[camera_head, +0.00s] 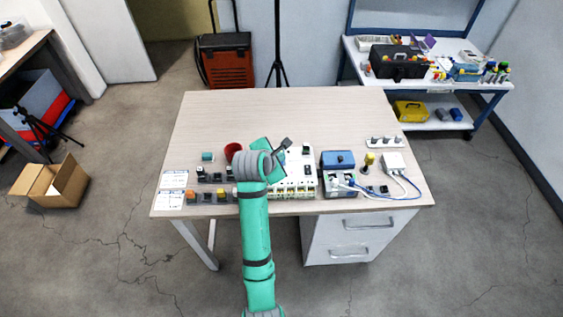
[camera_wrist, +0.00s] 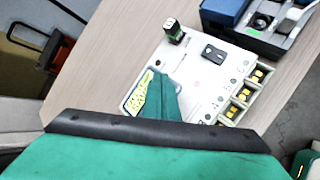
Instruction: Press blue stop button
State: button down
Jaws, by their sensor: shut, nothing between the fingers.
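The white board (camera_head: 299,187) lies on the table, partly hidden by my arm in the head view. In the wrist view, the board (camera_wrist: 200,78) carries a black part with a green base (camera_wrist: 174,32), a flat black part (camera_wrist: 213,54) and yellow parts in slots (camera_wrist: 240,94). I cannot make out a blue stop button for certain in either view.
A blue-topped box (camera_head: 338,160) stands right of the board, with a white box (camera_head: 393,162) and cables beyond. A red cup (camera_head: 233,151) and small parts stand left of my arm. The back of the table (camera_head: 270,110) is clear.

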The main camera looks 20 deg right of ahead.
jog(key=shift+r, duration=0.25)
jog(key=shift+r, duration=1.7)
jog(key=shift+s+r, duration=0.15)
jog(key=shift+r, duration=0.55)
